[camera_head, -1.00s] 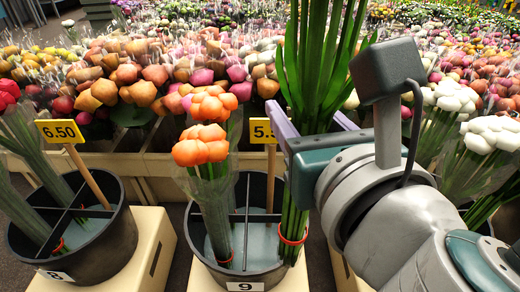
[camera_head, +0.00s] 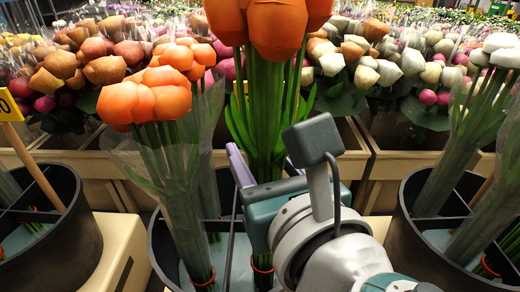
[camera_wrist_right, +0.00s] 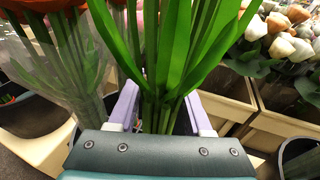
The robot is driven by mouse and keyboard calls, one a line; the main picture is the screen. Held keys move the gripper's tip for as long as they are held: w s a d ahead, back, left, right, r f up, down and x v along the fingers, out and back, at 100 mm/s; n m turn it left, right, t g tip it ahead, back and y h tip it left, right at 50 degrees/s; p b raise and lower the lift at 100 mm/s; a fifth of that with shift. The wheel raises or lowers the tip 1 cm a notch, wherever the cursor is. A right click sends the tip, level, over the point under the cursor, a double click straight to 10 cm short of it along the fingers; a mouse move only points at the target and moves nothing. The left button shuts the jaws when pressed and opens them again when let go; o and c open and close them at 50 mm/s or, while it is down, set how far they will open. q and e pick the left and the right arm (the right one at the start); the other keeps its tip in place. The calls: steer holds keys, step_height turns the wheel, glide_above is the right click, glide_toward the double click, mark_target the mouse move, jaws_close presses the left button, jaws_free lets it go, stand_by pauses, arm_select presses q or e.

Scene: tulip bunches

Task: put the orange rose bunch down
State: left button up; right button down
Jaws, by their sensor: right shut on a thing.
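The orange rose bunch (camera_head: 272,25) has large orange heads at the top edge of the head view and long green leafy stems. My right gripper (camera_head: 240,172) is shut around these stems, which also show between its lavender fingers (camera_wrist_right: 160,116) in the wrist view. The bunch is upright. Its lower stems, with a red band, are inside the middle black bucket (camera_head: 163,240); whether they touch its floor is hidden. A wrapped orange bunch (camera_head: 150,98) stands in the same bucket, to the left. My left gripper is out of view.
Black buckets stand at left (camera_head: 78,232) and right (camera_head: 412,238), with wrapped bunches in them. The right one holds white flowers (camera_head: 505,48). Wooden crates (camera_head: 385,165) full of mixed bunches line the back. Cream stands (camera_head: 120,240) support the buckets.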

steer(key=shift+f+b, duration=1.9)
steer(key=shift+f, duration=0.45)
steer(key=shift+f, duration=0.2)
steer(key=shift+c, duration=1.6)
jaws_free()
